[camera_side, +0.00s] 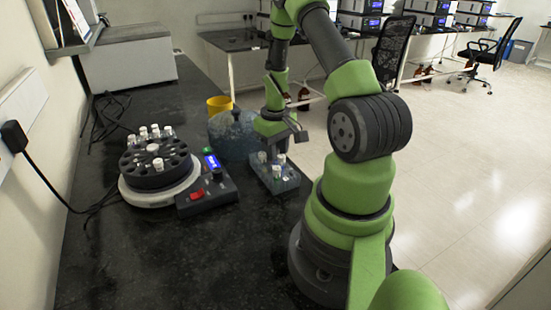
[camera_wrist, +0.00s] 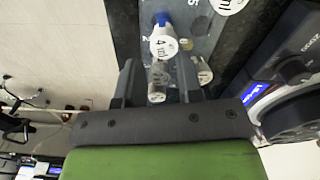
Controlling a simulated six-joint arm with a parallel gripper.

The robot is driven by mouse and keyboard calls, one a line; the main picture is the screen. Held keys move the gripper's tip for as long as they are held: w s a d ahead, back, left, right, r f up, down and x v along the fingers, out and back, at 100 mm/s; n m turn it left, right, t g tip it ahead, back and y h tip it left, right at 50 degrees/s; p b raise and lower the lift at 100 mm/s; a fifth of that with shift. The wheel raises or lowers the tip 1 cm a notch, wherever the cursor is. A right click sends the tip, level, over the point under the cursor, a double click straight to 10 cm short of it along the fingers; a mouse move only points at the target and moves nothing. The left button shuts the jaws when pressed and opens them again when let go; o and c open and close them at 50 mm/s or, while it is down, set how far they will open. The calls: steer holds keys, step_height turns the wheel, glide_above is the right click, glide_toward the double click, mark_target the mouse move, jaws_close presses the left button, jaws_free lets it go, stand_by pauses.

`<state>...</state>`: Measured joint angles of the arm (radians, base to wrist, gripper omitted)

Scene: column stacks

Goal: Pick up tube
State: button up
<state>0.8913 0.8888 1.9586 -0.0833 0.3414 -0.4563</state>
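A small grey-blue rack (camera_side: 277,182) stands on the dark bench and holds a few white-capped tubes (camera_side: 281,159). My gripper (camera_side: 287,140) is just above the rack, pointing down. In the wrist view my gripper (camera_wrist: 157,82) is open, with its two fingers apart. A white-capped tube (camera_wrist: 163,45) marked with a 4 shows just beyond the fingertips. A clear tube with a pale top (camera_wrist: 157,76) appears between the fingers, with visible gaps on both sides. Another capped tube (camera_wrist: 204,73) shows right of the right finger. I cannot tell the fingertips' exact height against the tubes.
A round black carousel (camera_side: 157,165) with several capped vials sits left on a white base. A control box (camera_side: 207,195) with a red switch stands between it and the rack. A bluish clear vessel (camera_side: 232,135) and yellow cup (camera_side: 219,104) are behind. The front bench is clear.

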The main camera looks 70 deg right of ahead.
steer(key=shift+f, duration=0.1)
steer(key=shift+c, duration=0.2)
jaws_close()
